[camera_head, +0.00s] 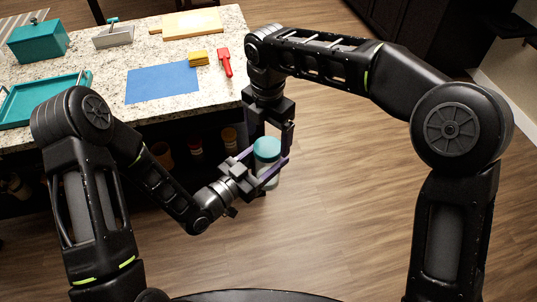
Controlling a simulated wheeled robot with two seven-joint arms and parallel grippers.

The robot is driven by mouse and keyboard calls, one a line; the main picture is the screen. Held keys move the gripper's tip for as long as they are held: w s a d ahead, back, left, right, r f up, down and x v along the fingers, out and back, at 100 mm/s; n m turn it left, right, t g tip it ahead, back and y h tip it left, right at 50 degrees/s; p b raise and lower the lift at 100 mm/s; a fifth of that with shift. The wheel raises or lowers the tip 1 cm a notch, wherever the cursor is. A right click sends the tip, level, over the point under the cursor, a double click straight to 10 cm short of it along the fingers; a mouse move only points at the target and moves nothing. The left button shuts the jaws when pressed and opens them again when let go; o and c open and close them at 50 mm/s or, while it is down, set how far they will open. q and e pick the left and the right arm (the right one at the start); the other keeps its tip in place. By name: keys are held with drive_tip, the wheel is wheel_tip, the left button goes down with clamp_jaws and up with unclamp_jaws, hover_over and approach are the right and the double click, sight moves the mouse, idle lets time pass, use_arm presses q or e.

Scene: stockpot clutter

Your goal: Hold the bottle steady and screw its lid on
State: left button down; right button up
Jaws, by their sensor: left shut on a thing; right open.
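The bottle (269,183) is pale and see-through and stands upright in the air off the counter's right edge. Its teal lid (267,148) sits at the bottle's top; I cannot tell how tightly it is seated. My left gripper (272,176) comes in from the lower left and is shut on the bottle, its fingers around the body below the lid. My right gripper (268,146) points down from above, open, with one finger on each side of the lid. Part of the bottle is hidden behind the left gripper's fingers.
The speckled counter (112,75) lies to the left. It holds a blue mat (162,82), yellow sponges (198,58), a red tool (224,62), a cutting board (193,23), a teal tray (45,99), a teal box (38,42) and a grey box (113,37). Open wooden floor (350,200) lies right.

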sight(268, 146)
drive_tip(key=shift+r, duration=0.45)
drive_tip(key=shift+c, duration=0.5)
wheel_tip(268, 146, up, 4)
drive_tip(key=shift+f+n, duration=0.25)
drive_tip(key=shift+n, duration=0.75)
drive_tip(key=shift+f, duration=0.2)
drive_tip(key=shift+f, duration=3.85)
